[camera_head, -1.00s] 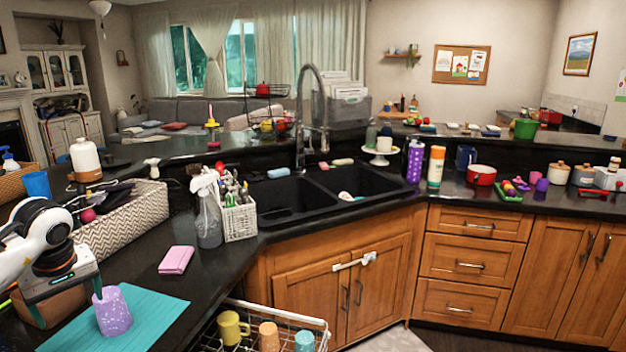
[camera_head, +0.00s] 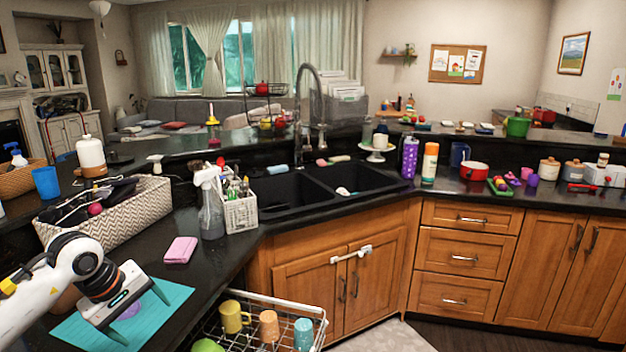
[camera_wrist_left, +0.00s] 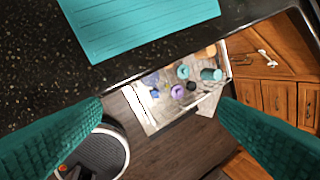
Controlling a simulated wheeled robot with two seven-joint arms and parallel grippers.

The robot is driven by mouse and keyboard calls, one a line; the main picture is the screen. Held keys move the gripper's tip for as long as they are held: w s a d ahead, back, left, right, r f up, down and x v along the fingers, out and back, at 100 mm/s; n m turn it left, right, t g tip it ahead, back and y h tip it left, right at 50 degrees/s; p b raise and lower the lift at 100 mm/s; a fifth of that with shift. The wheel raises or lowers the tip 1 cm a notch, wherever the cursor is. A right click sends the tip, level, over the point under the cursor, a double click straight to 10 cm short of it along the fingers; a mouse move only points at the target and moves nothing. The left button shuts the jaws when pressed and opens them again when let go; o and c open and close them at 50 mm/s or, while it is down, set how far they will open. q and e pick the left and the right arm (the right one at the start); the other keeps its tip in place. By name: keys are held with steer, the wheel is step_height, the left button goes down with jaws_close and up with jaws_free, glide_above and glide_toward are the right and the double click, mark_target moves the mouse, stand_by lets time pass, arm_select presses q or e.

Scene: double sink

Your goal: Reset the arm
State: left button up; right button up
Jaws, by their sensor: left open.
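My left gripper (camera_head: 138,314) is over the teal mat (camera_head: 172,294) on the left counter in the head view. Its teal fingers are spread. In the left wrist view the same gripper (camera_wrist_left: 160,108) is open, with nothing between its fingers. The purple cup (camera_head: 130,311) is mostly hidden behind the gripper; only a small patch shows at the mat. The mat (camera_wrist_left: 140,22) also lies at the top of the wrist view, with no cup on its visible part. My right gripper is in neither view.
A wire rack (camera_head: 262,300) with several cups stands below the counter edge. The double sink (camera_head: 290,193) is beyond. Open floor (camera_wrist_left: 190,140) shows below the rack.

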arm_select(q)
steer(key=s+d+f+n+h, duration=0.15)
steer(key=d+h, duration=0.55)
steer(key=d, duration=0.8)
steer(key=s+d+r+n+t+h, duration=0.3)
steer(key=d+r+n+t+h, duration=0.2)
steer(key=d+r+n+h, duration=0.4)
steer(key=a+f+n+t+y, duration=0.35)
steer(key=n+t+y, duration=0.3)
steer(key=n, duration=0.85)
steer(key=a+f+n+t+y, duration=0.2)
steer(key=a+n+t+y, duration=0.45)
steer(key=n, duration=0.95)
steer(key=s+a+f+n+g+y, duration=0.3)
steer(key=s+f+n+g+y, duration=0.35)
steer(key=f+n, duration=0.35)
steer(key=s+d+f+n+g+h, duration=0.1)
steer(key=s+f+n+g, duration=0.4)
steer(key=s, duration=0.5)
steer(key=s+f+n+g+h, duration=0.1)
steer(key=s+f+n+g, duration=0.3)
steer(key=s+f+g, duration=0.4)
step_height(320, 180, down, 24)
steer(key=s, duration=0.2)
steer(key=s+a+f+g, duration=0.1)
steer(key=s+a+f, duration=0.1)
steer(key=s+f, duration=1.5)
steer(key=shift+a+f+m, duration=0.4)
steer(key=shift+f+m, duration=0.05)
steer(key=shift+f, duration=0.05)
